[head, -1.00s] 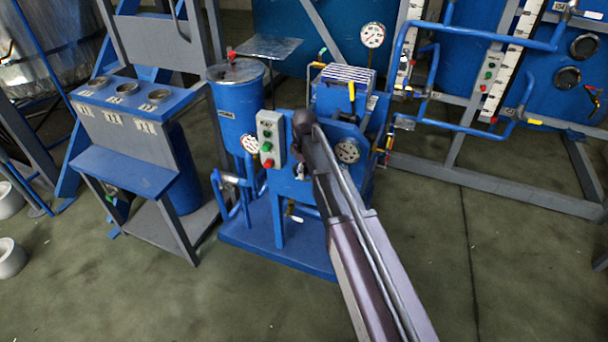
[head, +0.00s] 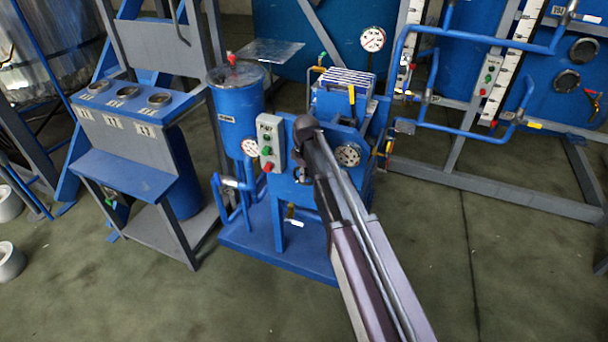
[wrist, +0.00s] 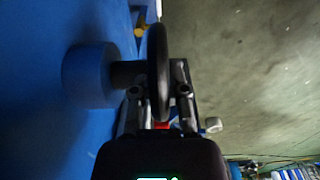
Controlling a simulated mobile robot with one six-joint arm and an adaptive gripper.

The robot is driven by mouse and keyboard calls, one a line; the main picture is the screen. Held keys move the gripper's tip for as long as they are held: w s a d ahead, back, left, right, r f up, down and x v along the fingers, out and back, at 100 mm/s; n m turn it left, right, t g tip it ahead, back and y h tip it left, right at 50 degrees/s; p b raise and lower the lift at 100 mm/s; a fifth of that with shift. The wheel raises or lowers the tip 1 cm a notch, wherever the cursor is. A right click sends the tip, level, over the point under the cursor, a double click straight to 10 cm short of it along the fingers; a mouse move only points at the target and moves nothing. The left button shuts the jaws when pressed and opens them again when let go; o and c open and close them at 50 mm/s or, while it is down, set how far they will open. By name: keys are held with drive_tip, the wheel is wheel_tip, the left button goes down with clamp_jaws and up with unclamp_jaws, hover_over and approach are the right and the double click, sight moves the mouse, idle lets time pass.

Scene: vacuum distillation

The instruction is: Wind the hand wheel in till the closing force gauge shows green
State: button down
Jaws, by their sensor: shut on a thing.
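The hand wheel (wrist: 158,70) shows nearly edge-on in the wrist view as a dark ring on a short dark shaft, which comes out of a blue round boss (wrist: 88,76). My gripper (wrist: 160,108) is shut on the near part of its rim. A round dial gauge (head: 347,154) sits on the blue press (head: 330,262) just right of my arm; another gauge (head: 249,147) is to the left. I cannot tell which is the closing force gauge, and neither dial is readable.
A grey button box (head: 270,142) stands close left of my arm. A blue tank (head: 238,100) and pipes are farther left. A grey-blue stand (head: 135,130) with three cups is at the left. Open floor (head: 500,270) lies to the right.

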drive_tip(key=shift+y, duration=0.5)
drive_tip(key=c, duration=0.6)
unclamp_jaws()
drive_tip(key=shift+c, duration=0.2)
